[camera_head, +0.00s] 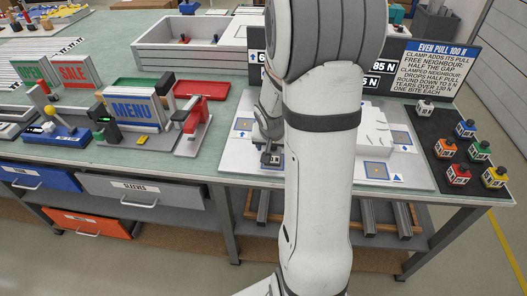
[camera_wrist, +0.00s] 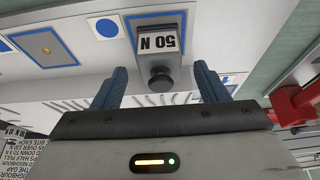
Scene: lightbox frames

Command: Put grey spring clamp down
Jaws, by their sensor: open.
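The grey spring clamp (camera_wrist: 159,50), with a white "50 N" label and a dark round knob, stands on the white board (camera_wrist: 95,25) in the wrist view. My gripper (camera_wrist: 160,80) is open, with one blue-grey finger on each side of the clamp's knob end and visible gaps between. In the head view the clamp (camera_head: 270,159) is at the board's front left, just below my gripper (camera_head: 268,138). My arm hides the middle of the board there.
Several coloured clamps stand on a black mat (camera_head: 437,125) at the right, below a sign (camera_head: 437,68). A red stapler-like tool (camera_head: 192,118) and a MENU sign (camera_head: 133,111) stand left of the board. My arm blocks the centre.

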